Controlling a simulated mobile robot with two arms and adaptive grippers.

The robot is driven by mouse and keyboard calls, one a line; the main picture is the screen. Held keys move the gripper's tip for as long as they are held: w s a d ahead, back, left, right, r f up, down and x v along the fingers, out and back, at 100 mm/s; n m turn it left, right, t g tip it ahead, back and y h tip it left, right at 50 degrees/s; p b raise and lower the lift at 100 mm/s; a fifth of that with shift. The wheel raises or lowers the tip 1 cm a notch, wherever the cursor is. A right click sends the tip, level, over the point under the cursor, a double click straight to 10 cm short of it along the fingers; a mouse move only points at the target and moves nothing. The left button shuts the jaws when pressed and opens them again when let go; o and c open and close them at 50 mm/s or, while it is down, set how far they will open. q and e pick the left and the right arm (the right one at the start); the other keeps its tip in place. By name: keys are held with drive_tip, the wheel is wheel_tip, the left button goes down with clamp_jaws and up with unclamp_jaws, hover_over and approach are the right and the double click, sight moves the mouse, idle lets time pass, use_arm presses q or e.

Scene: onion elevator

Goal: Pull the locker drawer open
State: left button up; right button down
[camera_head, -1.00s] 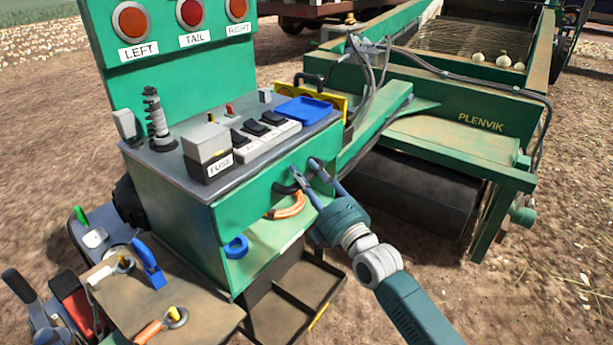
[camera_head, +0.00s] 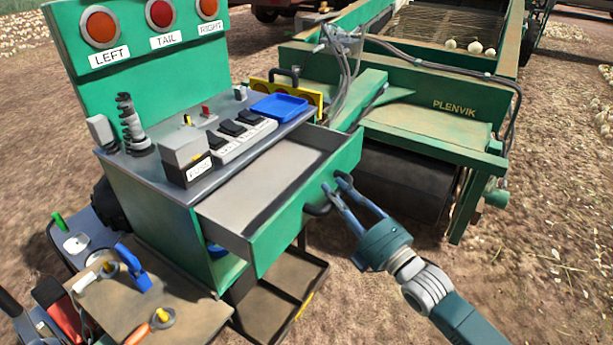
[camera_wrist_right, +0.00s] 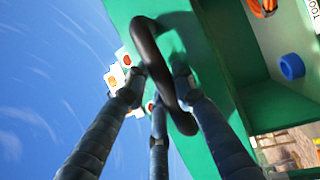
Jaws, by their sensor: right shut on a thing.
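The green locker drawer (camera_head: 290,222) stands well out of the locker cabinet (camera_head: 165,213), and its grey inside shows empty where visible. Its dark curved handle (camera_head: 317,210) is on the front panel. My right gripper (camera_head: 338,181) is shut on this handle, coming from the lower right. In the right wrist view, the black handle (camera_wrist_right: 152,48) runs between the fingers of the gripper (camera_wrist_right: 158,95), against the green drawer front (camera_wrist_right: 205,115). My left gripper is not in view.
On the cabinet top are a fuse box (camera_head: 185,155), switches (camera_head: 240,135) and a blue tray (camera_head: 278,107). A small side table (camera_head: 180,305) with tools stands at lower left. The green machine (camera_head: 430,130) is behind at right. Bare ground (camera_head: 520,270) lies at right.

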drive_tip(key=s+d, duration=0.6)
drive_tip(key=d, duration=0.2)
drive_tip(key=shift+p, duration=0.4)
drive_tip(key=shift+d, duration=0.1)
drive_tip(key=c, duration=1.4)
unclamp_jaws()
drive_tip(key=v, duration=1.2)
